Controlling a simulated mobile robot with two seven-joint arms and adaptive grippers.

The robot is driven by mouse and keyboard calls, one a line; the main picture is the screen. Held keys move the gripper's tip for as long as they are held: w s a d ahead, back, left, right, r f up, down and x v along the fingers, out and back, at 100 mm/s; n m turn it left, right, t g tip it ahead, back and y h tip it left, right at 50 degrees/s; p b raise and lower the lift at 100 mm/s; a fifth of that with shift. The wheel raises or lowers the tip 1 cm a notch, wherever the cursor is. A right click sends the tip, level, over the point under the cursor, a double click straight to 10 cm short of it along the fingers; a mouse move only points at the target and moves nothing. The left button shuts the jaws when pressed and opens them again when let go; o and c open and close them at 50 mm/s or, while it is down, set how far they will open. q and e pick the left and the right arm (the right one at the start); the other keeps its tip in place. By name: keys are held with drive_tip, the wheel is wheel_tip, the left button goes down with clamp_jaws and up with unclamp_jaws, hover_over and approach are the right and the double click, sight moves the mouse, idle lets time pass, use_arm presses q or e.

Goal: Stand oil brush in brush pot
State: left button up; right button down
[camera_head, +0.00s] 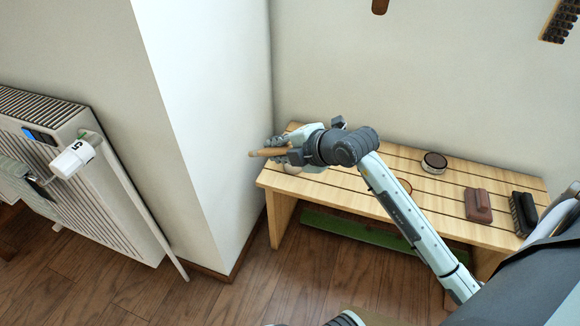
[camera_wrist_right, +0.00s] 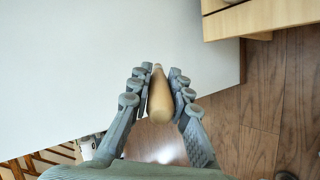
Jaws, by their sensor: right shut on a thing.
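My right gripper (camera_head: 268,150) is shut on the oil brush, whose light wooden handle (camera_head: 262,152) points left, roughly level, above the left end of the wooden bench. In the right wrist view the tapered handle (camera_wrist_right: 160,97) lies between the two rows of grey fingers (camera_wrist_right: 158,90). The brush's bristles cannot be made out. A pale rounded thing (camera_head: 292,169) on the bench, just below the gripper, is mostly hidden by it; I cannot tell whether it is the brush pot. My left gripper is not in view.
The slatted bench (camera_head: 330,186) carries a round tin (camera_head: 434,162), a reddish-brown brush (camera_head: 478,205) and a dark brush (camera_head: 524,213) toward its right. A white wall corner (camera_head: 205,110) stands close left of the gripper. A radiator (camera_head: 80,180) is farther left.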

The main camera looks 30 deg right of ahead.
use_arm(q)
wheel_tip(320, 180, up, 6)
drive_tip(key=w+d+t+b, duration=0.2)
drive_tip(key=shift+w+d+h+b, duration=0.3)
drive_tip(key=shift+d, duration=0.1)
use_arm(e)
drive_tip(key=w+d+f, duration=0.2)
drive_tip(key=d+f, duration=0.3)
drive_tip(key=d, duration=0.2)
drive_tip(key=w+d+f+m, duration=0.1)
drive_tip(key=w+d+f, duration=0.1)
drive_tip(key=d+f, duration=0.4)
drive_tip(key=shift+w+d+f+h, duration=0.3)
drive_tip(key=shift+d+h, duration=0.1)
drive_tip(key=shift+d, duration=0.3)
drive_tip(key=shift+f, duration=0.1)
drive_tip(key=c, duration=1.4)
unclamp_jaws()
drive_tip(key=shift+c, duration=0.2)
